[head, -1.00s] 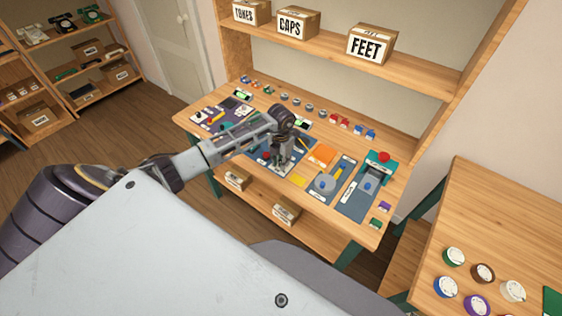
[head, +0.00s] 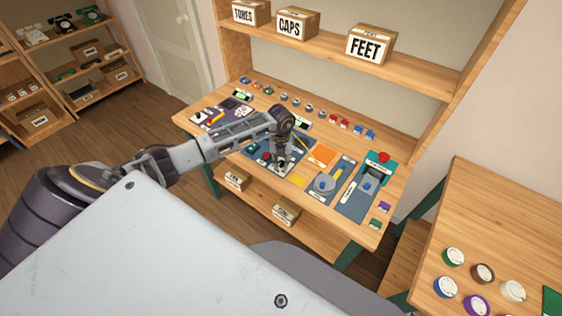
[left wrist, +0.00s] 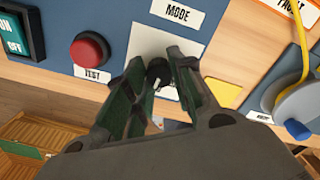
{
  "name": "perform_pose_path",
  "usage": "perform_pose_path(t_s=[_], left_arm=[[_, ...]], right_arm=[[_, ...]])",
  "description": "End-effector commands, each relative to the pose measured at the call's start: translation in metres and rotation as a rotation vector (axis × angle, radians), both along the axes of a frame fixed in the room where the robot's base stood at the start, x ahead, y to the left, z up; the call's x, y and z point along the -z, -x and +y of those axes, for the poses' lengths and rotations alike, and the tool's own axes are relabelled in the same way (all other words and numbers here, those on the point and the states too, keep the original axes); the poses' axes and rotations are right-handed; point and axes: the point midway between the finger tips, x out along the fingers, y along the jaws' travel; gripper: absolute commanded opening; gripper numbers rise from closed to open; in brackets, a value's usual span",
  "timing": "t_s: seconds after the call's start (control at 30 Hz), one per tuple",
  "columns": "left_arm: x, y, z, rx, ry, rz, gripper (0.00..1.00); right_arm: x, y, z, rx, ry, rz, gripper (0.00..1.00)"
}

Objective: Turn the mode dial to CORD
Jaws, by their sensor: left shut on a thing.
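The black mode dial (left wrist: 158,72) sits on a white plate under the MODE label (left wrist: 178,12) in the left wrist view. My left gripper (left wrist: 160,80) is shut on the dial, with one finger on each side. The fingers hide much of the dial and the plate's lower markings, so I cannot read its setting. In the head view my left gripper (head: 281,166) points down at the blue panel in the middle of the workbench. My right gripper is not in view.
A red TEST button (left wrist: 90,50) and a green ON/OFF switch (left wrist: 18,35) lie left of the dial. A grey disc with a yellow cord (left wrist: 297,105) is to the right. Boxes (head: 370,44) stand on the shelf above. A second table (head: 490,200) holds several round dials.

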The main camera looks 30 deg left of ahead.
Motion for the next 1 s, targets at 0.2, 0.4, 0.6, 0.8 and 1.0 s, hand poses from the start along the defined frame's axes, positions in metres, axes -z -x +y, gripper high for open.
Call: perform_pose_path(t_s=[0.2, 0.4, 0.6, 0.8, 1.0], left_arm=[[-0.0008, -0.0008, 0.0008, -0.061, -0.002, -0.003, 0.00], [-0.0008, -0.0008, 0.0008, -0.076, -0.001, -0.002, 0.00], [-0.0008, -0.0009, 0.0008, -0.076, -0.002, -0.003, 0.00], [-0.0008, -0.0009, 0.0007, -0.076, -0.002, -0.003, 0.38], [-0.0004, -0.0005, 0.0003, -0.075, -0.001, -0.001, 0.46]], right_arm=[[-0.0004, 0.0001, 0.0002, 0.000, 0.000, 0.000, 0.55], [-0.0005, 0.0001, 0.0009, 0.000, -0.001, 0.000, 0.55], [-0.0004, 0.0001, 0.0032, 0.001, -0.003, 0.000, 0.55], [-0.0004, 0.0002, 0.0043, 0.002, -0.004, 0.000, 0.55], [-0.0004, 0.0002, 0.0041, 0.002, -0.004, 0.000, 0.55]])
